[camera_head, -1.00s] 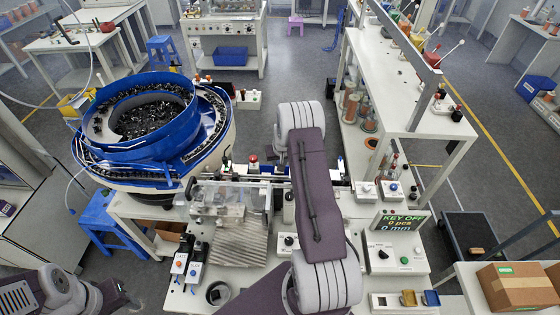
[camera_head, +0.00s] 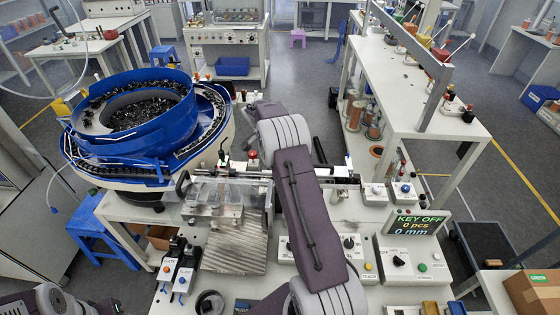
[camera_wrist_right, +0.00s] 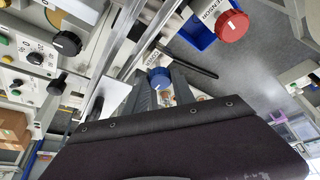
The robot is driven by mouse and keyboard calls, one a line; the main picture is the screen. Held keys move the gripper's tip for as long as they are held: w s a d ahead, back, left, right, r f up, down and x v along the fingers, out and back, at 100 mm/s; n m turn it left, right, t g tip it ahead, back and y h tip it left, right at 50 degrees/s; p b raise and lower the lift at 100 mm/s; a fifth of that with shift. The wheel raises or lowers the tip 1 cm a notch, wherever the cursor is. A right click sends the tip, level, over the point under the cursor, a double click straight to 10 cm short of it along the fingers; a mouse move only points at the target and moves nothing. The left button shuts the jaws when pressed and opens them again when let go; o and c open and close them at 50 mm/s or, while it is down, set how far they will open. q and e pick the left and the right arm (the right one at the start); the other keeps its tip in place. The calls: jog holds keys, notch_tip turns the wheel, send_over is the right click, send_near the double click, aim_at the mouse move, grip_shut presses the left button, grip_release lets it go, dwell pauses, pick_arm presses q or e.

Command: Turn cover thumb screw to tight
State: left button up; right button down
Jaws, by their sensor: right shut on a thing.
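In the right wrist view a blue round knob (camera_wrist_right: 158,75), the likely cover thumb screw, stands beside a white label that seems to read COVER. My right gripper (camera_wrist_right: 163,88) has its dark fingers at this knob, one on each side, and is shut on it. The knob's turn mark is too small to read. In the head view my right forearm hides the gripper and the blue knob. A clear cover (camera_head: 212,191) shows left of the forearm. My left gripper is out of view; only part of that arm shows at the lower left.
A red knob (camera_wrist_right: 232,25) with a SENSOR label is close by; it also shows in the head view (camera_head: 252,154). A blue bowl feeder (camera_head: 130,125) stands left. A control box (camera_head: 405,262) and a KEY OFF display (camera_head: 414,226) stand right. A black knob (camera_wrist_right: 67,43) is on a panel.

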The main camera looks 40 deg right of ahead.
jog(key=shift+w+r+m+g+p, duration=0.15)
jog(key=shift+m+g+p, duration=0.25)
jog(key=shift+m, duration=0.5)
jog(key=shift+r+m+g+p, duration=0.1)
jog(key=shift+m+g+p, duration=0.3)
jog(key=shift+m+p, duration=0.45)
jog(key=shift+w+d+m+g+p, duration=0.15)
jog(key=shift+m+g+p, duration=0.35)
jog(key=shift+m+p, duration=0.9)
jog(key=shift+f, duration=0.25)
jog(key=c, duration=1.1)
grip_release()
jog(key=shift+o, duration=0.2)
jog(key=shift+r, duration=0.1)
